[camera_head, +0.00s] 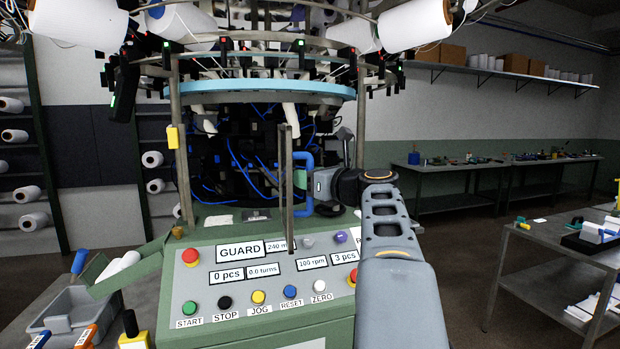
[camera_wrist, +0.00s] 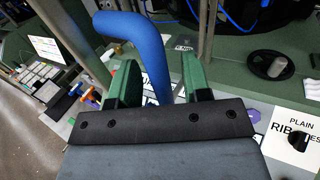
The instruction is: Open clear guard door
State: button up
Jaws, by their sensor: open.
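The blue door handle (camera_head: 303,182) is a bent bar beside an upright grey bar (camera_head: 287,190) at the front of the knitting machine. The clear guard panel itself is hard to make out. My gripper (camera_wrist: 160,78) is open in the wrist view. Its two green fingers stand on either side of the upright part of the blue handle (camera_wrist: 153,50), with gaps beside it. In the head view my gripper (camera_head: 316,187) is just right of the handle, and its fingertips are largely hidden.
A control panel (camera_head: 240,285) with coloured buttons and a GUARD label (camera_head: 241,251) is below the handle. White yarn cones (camera_head: 412,22) hang overhead. A grey bin (camera_head: 68,310) is at lower left. A workbench (camera_head: 570,258) stands at right, with open floor between.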

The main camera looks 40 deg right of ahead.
jog(key=s+d, duration=0.1)
jog(key=s, duration=1.2)
jog(key=shift+s+d+b, duration=0.2)
jog(key=shift+s+b, duration=0.15)
jog(key=shift+s, duration=0.05)
notch_tip(320, 180, down, 10)
jog(key=d+r+n+g+h, duration=0.1)
jog(key=d+n+g+h, duration=0.25)
jog(key=n, duration=0.25)
jog(key=a+f+n+g+y+p, duration=0.25)
jog(key=a+f+n+g, duration=0.45)
jog(key=f+n, duration=0.4)
jog(key=s+a+f+n+g+p, duration=0.1)
jog(key=a+f+n+g+p, duration=0.1)
jog(key=a+n, duration=0.7)
jog(key=a+f+n+g+p, duration=0.2)
jog(key=a+f+n+p, duration=0.2)
jog(key=a+n, duration=0.5)
jog(key=a+p, duration=0.2)
jog(key=a, duration=0.1)
jog(key=shift+s+a+f+h, duration=0.25)
jog(key=shift+s+f+h, duration=0.05)
jog(key=shift+s+h, duration=0.1)
